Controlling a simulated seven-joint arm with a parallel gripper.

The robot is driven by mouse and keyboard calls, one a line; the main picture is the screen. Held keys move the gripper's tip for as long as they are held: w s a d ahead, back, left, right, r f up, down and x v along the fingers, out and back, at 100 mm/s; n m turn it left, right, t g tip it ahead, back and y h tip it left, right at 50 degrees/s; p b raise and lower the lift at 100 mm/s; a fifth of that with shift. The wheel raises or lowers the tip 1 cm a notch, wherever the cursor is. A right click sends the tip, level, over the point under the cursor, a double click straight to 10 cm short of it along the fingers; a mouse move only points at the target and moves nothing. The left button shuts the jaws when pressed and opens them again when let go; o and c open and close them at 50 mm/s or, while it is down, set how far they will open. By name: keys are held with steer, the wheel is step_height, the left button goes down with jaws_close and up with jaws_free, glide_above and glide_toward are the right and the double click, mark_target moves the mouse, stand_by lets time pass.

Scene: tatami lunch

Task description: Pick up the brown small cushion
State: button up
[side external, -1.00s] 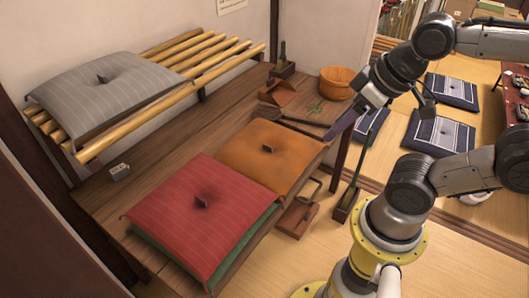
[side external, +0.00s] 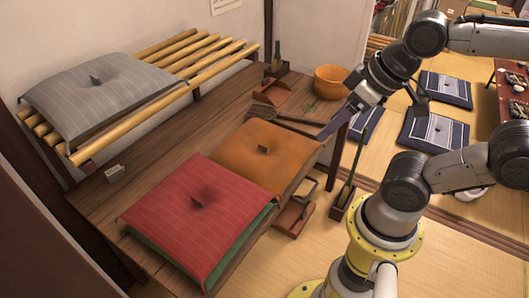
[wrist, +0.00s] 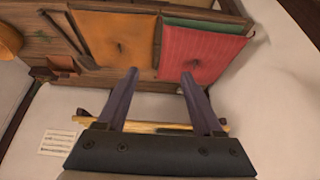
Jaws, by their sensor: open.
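The brown small cushion (side external: 285,143), orange-brown with a dark tuft in its middle, lies flat on the wooden bench, touching or very close to the red cushion. It also shows in the wrist view (wrist: 105,28) at upper left. My gripper (side external: 333,127) hangs above the bench's right end, to the right of the brown cushion and apart from it. In the wrist view my gripper (wrist: 159,76) has its two purple fingers spread, with nothing between them.
A red striped cushion (side external: 185,225) lies on a green one (side external: 250,232) at the front. A grey cushion (side external: 70,110) rests on a bamboo rack (side external: 205,72) behind. A wooden bucket (side external: 331,84) and a broom (side external: 270,112) are near the bench's far end.

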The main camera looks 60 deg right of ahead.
steer(key=shift+o, duration=0.7)
